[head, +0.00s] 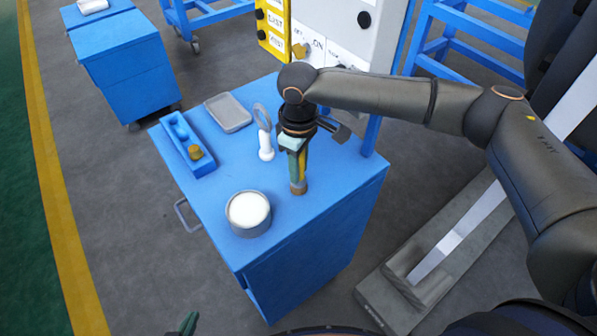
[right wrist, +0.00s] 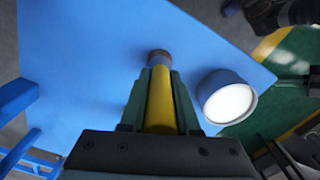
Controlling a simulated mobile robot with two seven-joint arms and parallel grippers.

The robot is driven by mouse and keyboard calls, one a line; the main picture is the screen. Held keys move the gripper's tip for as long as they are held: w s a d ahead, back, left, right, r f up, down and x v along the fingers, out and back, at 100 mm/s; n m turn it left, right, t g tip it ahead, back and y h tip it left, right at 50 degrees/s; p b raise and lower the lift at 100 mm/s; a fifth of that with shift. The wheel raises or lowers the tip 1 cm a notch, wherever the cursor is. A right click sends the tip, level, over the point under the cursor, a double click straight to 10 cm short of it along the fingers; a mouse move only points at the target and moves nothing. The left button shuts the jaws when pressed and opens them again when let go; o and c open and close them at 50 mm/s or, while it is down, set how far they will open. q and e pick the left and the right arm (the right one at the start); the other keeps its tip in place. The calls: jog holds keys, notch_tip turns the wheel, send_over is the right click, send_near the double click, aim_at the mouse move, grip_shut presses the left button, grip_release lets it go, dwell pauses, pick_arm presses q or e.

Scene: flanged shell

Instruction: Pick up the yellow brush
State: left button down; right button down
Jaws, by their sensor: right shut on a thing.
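The yellow brush (right wrist: 160,100) is held between the green fingers of my right gripper (right wrist: 158,85), with its brown and grey end pointing away from the wrist. In the head view the brush (head: 301,168) hangs upright, brown end (head: 298,187) down, over the right part of the blue cabinet top (head: 215,175). I cannot tell whether its end touches the top. My right gripper (head: 296,148) is shut on it. A green tip of my left gripper (head: 188,323) shows at the bottom edge of the head view; the rest is cut off.
A round grey tin with white contents (head: 248,209) stands near the front of the top. A white-handled ring-shaped tool (head: 265,140), a grey tray (head: 228,112) and a blue holder (head: 186,145) are also there. A grey panel box (head: 345,30) stands behind.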

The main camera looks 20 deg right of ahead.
jog(key=shift+r, duration=0.1)
jog(key=shift+r, duration=0.55)
jog(key=s+d+r, duration=0.2)
jog(key=s+r, duration=0.9)
jog(key=s, duration=0.3)
jog(key=shift+r, duration=0.35)
jog(key=shift+w, duration=0.1)
dwell(1.4)
